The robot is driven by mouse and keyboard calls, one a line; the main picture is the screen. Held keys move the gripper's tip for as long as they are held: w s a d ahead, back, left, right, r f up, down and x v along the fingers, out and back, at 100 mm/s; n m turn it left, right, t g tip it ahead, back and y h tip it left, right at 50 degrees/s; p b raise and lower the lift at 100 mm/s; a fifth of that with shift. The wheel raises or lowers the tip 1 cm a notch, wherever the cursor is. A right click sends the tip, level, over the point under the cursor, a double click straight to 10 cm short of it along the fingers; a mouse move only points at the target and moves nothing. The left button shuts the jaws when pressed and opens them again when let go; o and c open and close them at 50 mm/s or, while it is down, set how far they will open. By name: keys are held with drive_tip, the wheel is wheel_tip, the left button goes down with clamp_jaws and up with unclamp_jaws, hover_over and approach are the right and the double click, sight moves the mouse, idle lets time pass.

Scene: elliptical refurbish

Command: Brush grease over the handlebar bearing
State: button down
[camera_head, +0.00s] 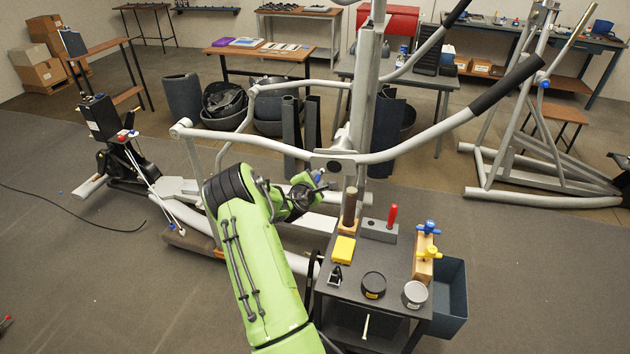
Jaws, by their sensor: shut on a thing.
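My gripper (312,185) is at the end of my green arm, just left of and below the machine's central pivot. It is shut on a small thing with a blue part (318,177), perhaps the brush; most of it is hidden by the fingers. The handlebar bearing area (333,163) is at the grey bracket where the handlebars (420,138) meet the upright post (366,85). The held thing is close to this bracket; I cannot tell whether they touch. A dark round tin (373,285) and a grey round tin (414,294) stand on the cart.
The dark cart (345,275) carries a yellow block (344,248), a red-handled tool (391,217), a brown cylinder (350,206) and blue and yellow knobs (429,240). A blue-grey bin (452,290) hangs at its right.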

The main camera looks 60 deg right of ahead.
drive_tip(key=shift+w+d, duration=0.1)
drive_tip(key=shift+d, duration=0.7)
